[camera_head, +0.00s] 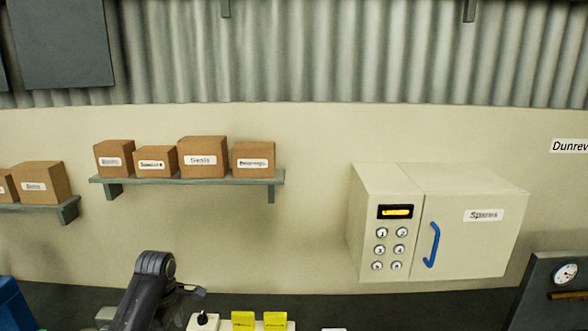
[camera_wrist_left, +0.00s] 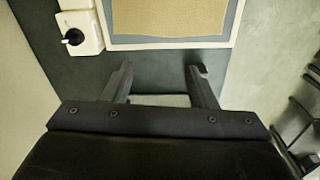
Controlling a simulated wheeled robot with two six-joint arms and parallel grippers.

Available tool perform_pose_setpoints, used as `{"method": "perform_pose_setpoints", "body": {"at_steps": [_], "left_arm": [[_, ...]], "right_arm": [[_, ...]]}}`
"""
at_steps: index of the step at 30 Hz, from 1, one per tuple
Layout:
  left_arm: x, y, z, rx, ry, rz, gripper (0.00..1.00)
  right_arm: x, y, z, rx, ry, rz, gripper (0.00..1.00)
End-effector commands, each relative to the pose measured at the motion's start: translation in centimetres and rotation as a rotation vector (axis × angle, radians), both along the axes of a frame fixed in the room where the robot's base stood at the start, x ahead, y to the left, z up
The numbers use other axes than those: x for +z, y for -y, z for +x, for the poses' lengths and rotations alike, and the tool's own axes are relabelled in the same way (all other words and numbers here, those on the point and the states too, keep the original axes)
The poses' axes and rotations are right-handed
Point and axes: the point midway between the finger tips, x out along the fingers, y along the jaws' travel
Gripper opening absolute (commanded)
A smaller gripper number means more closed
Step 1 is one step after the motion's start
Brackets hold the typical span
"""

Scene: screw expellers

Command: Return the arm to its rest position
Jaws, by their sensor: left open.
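My left arm (camera_head: 150,285) comes up from the bottom edge in the head view, bent, in front of the dark grey strip below the wall. My left gripper (camera_wrist_left: 160,72) shows in the left wrist view with its two dark fingers spread apart. Nothing is held between them. The fingers point toward a tan panel with a blue-grey border (camera_wrist_left: 165,42) and a dark grey surface. A pale patch shows between the finger bases; I cannot tell what it is. My right gripper is not in view.
A white box with a black knob (camera_wrist_left: 73,37) is beside the left finger. Yellow tags (camera_head: 243,320) stand right of my arm. A keypad cabinet labelled Spares (camera_head: 470,240) and a shelf (camera_head: 190,181) with labelled cartons are on the wall. A gauge panel (camera_head: 548,290) is at right.

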Motion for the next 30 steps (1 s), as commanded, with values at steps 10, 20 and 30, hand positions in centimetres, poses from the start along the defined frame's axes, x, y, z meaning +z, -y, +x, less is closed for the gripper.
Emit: {"method": "perform_pose_setpoints", "body": {"at_steps": [10, 20, 30], "left_arm": [[-5.9, -0.4, -5.9, -0.261, 0.037, 0.030, 0.52], [-11.1, -0.6, -17.6, -0.690, 0.104, 0.104, 0.52], [-10.5, -0.9, -30.0, -1.088, 0.142, 0.229, 0.52]], "right_arm": [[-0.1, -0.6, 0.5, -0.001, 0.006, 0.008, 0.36], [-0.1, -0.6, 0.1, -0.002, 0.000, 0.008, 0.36], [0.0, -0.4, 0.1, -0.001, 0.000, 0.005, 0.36]]}}
